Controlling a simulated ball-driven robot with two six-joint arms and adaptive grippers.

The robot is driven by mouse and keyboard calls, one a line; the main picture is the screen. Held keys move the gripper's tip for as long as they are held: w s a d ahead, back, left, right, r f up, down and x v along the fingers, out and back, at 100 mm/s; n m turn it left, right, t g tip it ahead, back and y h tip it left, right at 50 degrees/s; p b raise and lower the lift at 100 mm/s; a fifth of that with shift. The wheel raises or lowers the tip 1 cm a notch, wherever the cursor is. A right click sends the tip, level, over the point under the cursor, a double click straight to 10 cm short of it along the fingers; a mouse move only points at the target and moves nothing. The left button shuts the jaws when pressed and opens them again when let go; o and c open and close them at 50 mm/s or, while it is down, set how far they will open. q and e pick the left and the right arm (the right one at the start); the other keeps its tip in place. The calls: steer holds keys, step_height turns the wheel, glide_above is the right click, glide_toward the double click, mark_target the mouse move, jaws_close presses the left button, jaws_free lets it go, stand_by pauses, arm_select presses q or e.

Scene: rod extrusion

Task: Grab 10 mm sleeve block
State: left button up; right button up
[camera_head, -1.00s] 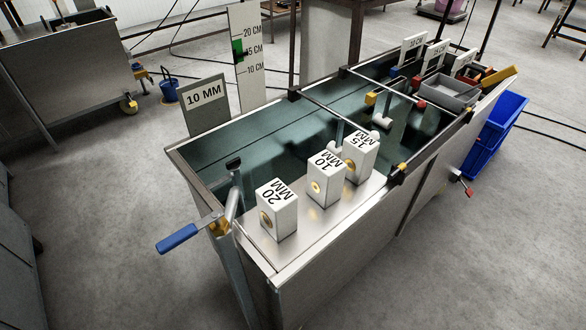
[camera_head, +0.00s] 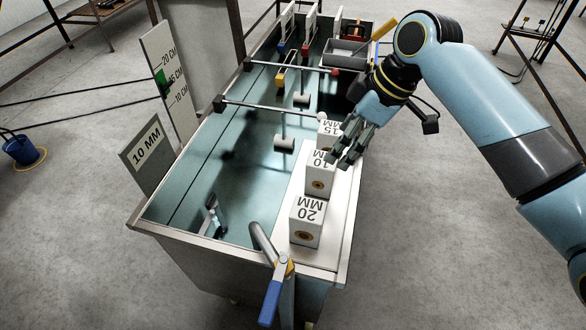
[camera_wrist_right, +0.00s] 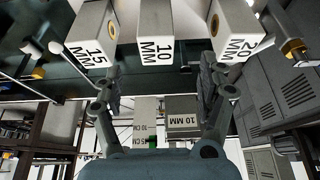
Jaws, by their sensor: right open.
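The 10 mm sleeve block (camera_head: 319,185), white with a brass-ringed hole, stands between the 15 mm block (camera_head: 327,131) and the 20 mm block (camera_head: 306,225) on the tank's end shelf. My right gripper (camera_head: 341,161) is open and empty, with its fingers at the upper right of the 10 mm block, partly covering its label. In the right wrist view, the 10 mm block (camera_wrist_right: 165,28) lies ahead, between the two spread fingers (camera_wrist_right: 160,92). I cannot tell whether a finger touches a block. My left gripper is out of view.
The metal tank (camera_head: 205,245) holds the blocks. A blue-handled lever (camera_head: 270,302) stands at its near end. Crossbars (camera_head: 270,108) span it farther back. A "10 MM" sign (camera_head: 147,149) and a height scale (camera_head: 170,85) stand on the left.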

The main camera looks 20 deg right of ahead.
mark_target(322, 167)
steer(key=x, duration=0.4)
steer(key=shift+w+d+f+b, duration=0.1)
steer(key=shift+w+f+b, duration=0.1)
steer(key=shift+w+b, duration=0.1)
steer(key=shift+w+a+f, duration=0.1)
steer(key=shift+a+f, duration=0.1)
steer(key=shift+f, duration=0.4)
steer(key=x, duration=0.4)
steer(key=shift+f, duration=0.35)
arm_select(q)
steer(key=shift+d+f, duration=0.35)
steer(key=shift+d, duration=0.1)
arm_select(e)
steer(key=shift+c, duration=1.2)
steer(key=c, duration=1.3)
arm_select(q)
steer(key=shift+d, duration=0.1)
